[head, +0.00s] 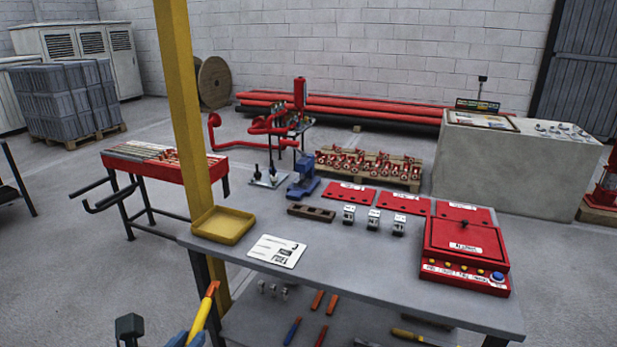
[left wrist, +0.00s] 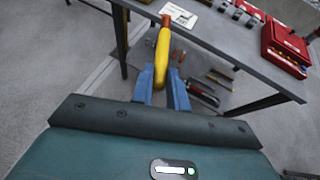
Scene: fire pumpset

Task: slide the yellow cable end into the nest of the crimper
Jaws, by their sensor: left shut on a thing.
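The yellow cable end (head: 202,317) rises at the bottom of the head view, tilted, with an orange tip. My left gripper (head: 187,341) shows only as blue fingertips at the bottom edge there. In the left wrist view the blue fingers of my left gripper (left wrist: 159,90) are shut on the yellow cable end (left wrist: 161,58), which points away from the palm. It is held in front of the table edge, apart from the table. A blue device (head: 303,176) at the table's back edge may be the crimper; its nest cannot be made out. My right gripper is not in view.
The grey table (head: 345,262) carries a yellow tray (head: 223,226), a white sheet (head: 277,251), small white-labelled blocks, red plates and a red box (head: 466,243). A yellow post (head: 181,110) stands at its left end. Tools lie on the lower shelf. The table's front middle is clear.

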